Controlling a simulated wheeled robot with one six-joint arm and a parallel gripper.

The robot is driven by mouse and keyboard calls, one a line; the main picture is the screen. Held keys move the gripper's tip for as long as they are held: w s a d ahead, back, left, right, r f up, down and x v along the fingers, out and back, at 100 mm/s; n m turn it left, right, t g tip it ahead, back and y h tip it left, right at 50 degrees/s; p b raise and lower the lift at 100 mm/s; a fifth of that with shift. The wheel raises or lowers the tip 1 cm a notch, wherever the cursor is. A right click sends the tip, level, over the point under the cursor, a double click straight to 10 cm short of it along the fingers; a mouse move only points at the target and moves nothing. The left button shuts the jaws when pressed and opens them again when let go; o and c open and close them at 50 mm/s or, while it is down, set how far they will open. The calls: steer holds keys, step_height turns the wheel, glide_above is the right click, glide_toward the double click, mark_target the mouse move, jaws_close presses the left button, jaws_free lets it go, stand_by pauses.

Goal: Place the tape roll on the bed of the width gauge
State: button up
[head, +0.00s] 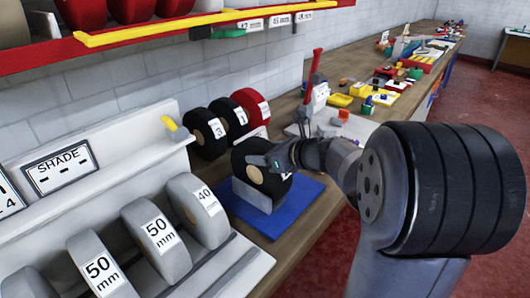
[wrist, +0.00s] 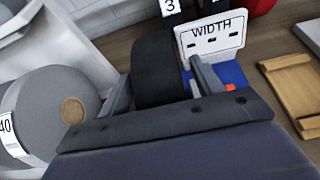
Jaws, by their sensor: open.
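A black tape roll (head: 246,160) with a tan core stands upright at the width gauge, behind a low grey block (head: 252,196) on the gauge's blue base (head: 299,197). I cannot tell exactly how its underside rests. My gripper (head: 275,162) is at the roll's upper right side and partly covers it. In the wrist view the black roll (wrist: 155,66) lies between the two spread fingers, and my gripper (wrist: 162,86) is open. The white WIDTH sign (wrist: 210,38) stands just beyond the right finger. The gripper body hides the roll's near part there.
Grey rolls marked 40 (head: 208,205) and 50 (head: 153,232) stand in a pale rack at left. Black rolls (head: 203,132) and a red roll (head: 250,106) stand behind the gauge. A wooden tray (wrist: 288,88) lies to the right in the wrist view.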

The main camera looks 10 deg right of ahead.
steer(key=shift+r, duration=0.25)
steer(key=v, duration=1.2)
steer(key=shift+f, duration=0.2)
